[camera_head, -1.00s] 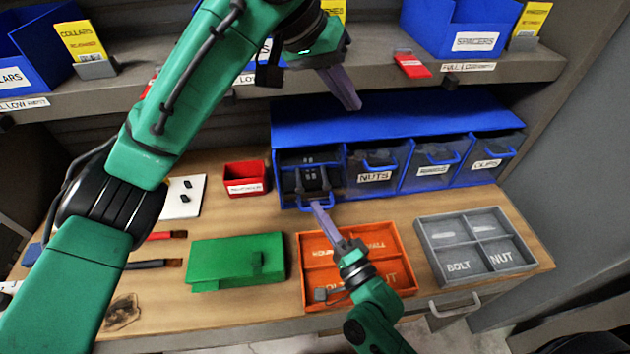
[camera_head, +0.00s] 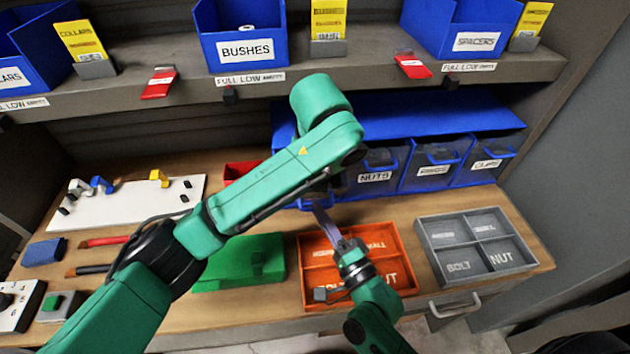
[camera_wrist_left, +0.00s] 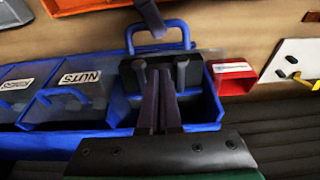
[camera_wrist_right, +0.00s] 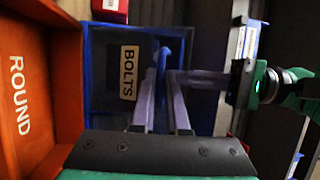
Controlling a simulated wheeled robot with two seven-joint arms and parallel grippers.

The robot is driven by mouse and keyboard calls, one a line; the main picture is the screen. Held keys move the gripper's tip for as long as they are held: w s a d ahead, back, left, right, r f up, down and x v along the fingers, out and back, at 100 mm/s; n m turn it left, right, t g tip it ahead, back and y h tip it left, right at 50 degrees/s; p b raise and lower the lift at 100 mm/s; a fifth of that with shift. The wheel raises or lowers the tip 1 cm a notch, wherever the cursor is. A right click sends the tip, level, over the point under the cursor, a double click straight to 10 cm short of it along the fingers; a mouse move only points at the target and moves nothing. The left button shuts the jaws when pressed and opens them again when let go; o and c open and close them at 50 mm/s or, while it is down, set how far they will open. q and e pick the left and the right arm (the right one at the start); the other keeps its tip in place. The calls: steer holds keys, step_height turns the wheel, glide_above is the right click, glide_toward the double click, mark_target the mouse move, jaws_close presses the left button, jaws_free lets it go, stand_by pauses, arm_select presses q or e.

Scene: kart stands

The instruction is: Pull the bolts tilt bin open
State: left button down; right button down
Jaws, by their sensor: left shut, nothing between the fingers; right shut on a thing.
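The bolts tilt bin (camera_wrist_right: 105,90) is the leftmost bin of the blue row, with a BOLTS label and a blue handle (camera_wrist_right: 160,75). In the left wrist view it is tilted out, its inside (camera_wrist_left: 205,100) visible with dark bolts in it. My right gripper (camera_head: 319,214) is shut on the handle; it also shows in the right wrist view (camera_wrist_right: 160,70). My left gripper (camera_wrist_left: 160,75) is shut and empty, its fingers over the bin's opening. I cannot tell whether they touch the bin. In the head view my left arm hides most of this bin.
The NUTS bin (camera_head: 377,162) and other closed bins stand to the right. An orange tray (camera_head: 402,238) lies under my right gripper, a grey tray (camera_head: 421,243) to its right, and a green case (camera_head: 275,242) to its left. A shelf (camera_head: 370,70) runs above.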

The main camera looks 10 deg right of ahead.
arm_select(q)
steer(key=shift+s+f, duration=0.45)
steer(key=shift+s, duration=0.3)
arm_select(e)
steer(key=shift+f, duration=0.4)
arm_select(q)
steer(key=shift+s+f+t, duration=0.3)
steer(key=shift+s+f, duration=0.15)
steer(key=shift+s, duration=0.35)
arm_select(e)
steer(key=shift+r, duration=0.15)
arm_select(q)
steer(key=shift+f, duration=0.1)
